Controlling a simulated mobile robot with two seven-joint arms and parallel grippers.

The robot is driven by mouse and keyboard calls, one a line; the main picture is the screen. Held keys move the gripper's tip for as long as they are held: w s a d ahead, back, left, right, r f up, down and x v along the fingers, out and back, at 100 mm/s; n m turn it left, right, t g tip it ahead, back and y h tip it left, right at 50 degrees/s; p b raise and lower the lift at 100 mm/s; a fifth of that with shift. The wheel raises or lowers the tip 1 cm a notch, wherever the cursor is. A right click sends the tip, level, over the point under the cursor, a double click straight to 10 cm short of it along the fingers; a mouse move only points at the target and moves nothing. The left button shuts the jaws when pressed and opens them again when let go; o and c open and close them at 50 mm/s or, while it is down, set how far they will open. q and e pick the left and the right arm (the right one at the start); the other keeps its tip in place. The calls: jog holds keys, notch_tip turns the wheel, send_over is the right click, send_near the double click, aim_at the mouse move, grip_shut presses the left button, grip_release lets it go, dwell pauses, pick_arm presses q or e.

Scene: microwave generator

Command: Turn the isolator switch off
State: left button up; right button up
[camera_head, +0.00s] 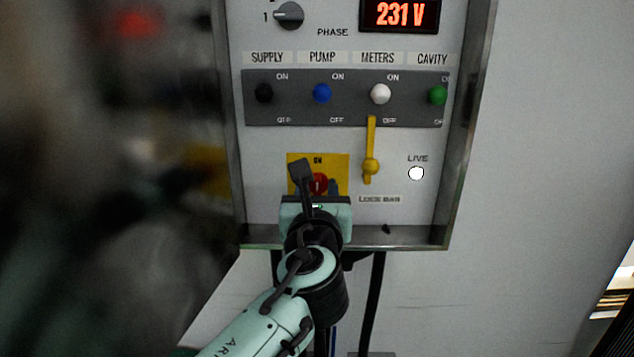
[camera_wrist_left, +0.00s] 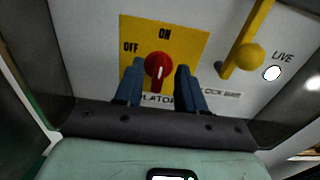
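The isolator switch is a round red knob (camera_wrist_left: 158,68) on a yellow plate (camera_wrist_left: 190,40) lettered OFF at the left and ON at the top. Its white mark stands nearly upright, towards ON. In the head view the knob (camera_head: 317,183) is partly hidden by my left gripper (camera_head: 318,190). In the wrist view the two blue fingers of my left gripper (camera_wrist_left: 160,88) stand one on each side of the knob, open around it. I cannot tell whether either finger touches it. My right gripper is in neither view.
A yellow lock bar (camera_head: 371,145) with a ball hangs upright, right of the isolator plate. The white LIVE lamp (camera_head: 416,173) is further right. Above is a grey strip (camera_head: 350,115) of coloured toggles. The display (camera_head: 400,14) reads 231 V. A metal frame (camera_head: 462,150) edges the panel.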

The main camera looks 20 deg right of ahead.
pick_arm(q)
jog(key=shift+w+d, duration=0.1)
jog(key=shift+w, duration=0.3)
jog(key=shift+s, duration=0.1)
jog(key=shift+c, duration=0.9)
grip_shut()
